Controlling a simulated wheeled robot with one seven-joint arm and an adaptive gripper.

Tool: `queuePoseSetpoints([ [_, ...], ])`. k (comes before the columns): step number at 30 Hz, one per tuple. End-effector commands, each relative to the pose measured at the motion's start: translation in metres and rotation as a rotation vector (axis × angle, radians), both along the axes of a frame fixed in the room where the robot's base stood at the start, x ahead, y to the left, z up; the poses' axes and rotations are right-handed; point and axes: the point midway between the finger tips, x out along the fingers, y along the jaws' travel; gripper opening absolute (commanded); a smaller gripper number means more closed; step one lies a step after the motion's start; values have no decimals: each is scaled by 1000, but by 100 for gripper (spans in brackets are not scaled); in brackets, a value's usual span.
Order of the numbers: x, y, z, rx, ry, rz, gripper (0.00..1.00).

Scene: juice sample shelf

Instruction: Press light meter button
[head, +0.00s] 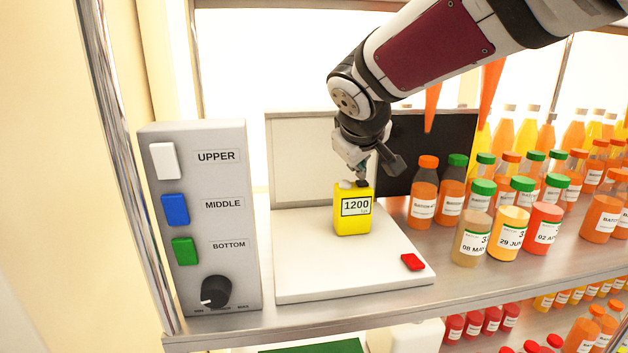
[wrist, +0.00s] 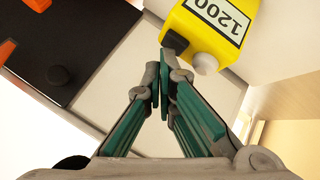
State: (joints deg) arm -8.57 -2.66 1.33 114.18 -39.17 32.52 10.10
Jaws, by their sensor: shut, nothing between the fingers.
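The yellow light meter (head: 352,221) stands upright on the white base board, its label reading 1200. In the wrist view the light meter (wrist: 230,50) is at the top, with a black button (wrist: 174,42) and a whitish round knob (wrist: 205,63) on its top end. My gripper (head: 363,172) is above the meter's top in the head view. In the wrist view my gripper (wrist: 158,75) is shut and empty, its fingertips close to the black button and the knob. I cannot tell whether they touch.
A grey control box (head: 225,220) with white, blue and green switches and a black dial stands at the left. A red block (head: 412,262) lies on the white board (head: 350,281). Juice bottles (head: 424,192) crowd the right. The board's front left is clear.

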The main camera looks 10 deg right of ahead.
Motion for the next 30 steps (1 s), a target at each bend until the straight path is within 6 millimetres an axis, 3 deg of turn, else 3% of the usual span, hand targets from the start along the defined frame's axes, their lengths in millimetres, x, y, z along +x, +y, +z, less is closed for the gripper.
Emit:
queuePoseSetpoints([
  [20,0,0,-4,0,0,0,0],
  [30,-1,0,9,0,1,-1,0],
])
